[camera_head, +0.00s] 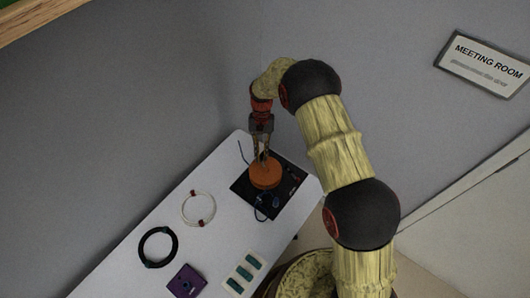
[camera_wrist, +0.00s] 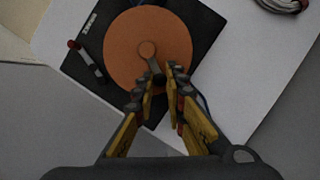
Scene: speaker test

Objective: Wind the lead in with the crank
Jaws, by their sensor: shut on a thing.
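An orange reel (camera_head: 265,175) sits on a black base (camera_head: 240,187) at the far end of the white table. In the wrist view the reel (camera_wrist: 125,60) shows from above, with a round hub and a short grey crank (camera_wrist: 153,63) reaching from the hub toward my fingers. My gripper (camera_head: 262,159) points down over the reel. In the wrist view my gripper (camera_wrist: 161,79) is shut on the dark crank knob, which the fingertips partly hide. A dark thin loop (camera_head: 264,206) lies by the base's near edge; I cannot tell whether it is the lead.
The white table (camera_head: 150,215) also holds a white cable ring (camera_head: 184,209), a black cable ring (camera_head: 141,249), a purple box (camera_head: 187,281) and a pale tray (camera_head: 237,275) with green pieces. A small red-tipped lever (camera_wrist: 85,58) stands on the base beside the reel. Grey walls stand close behind.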

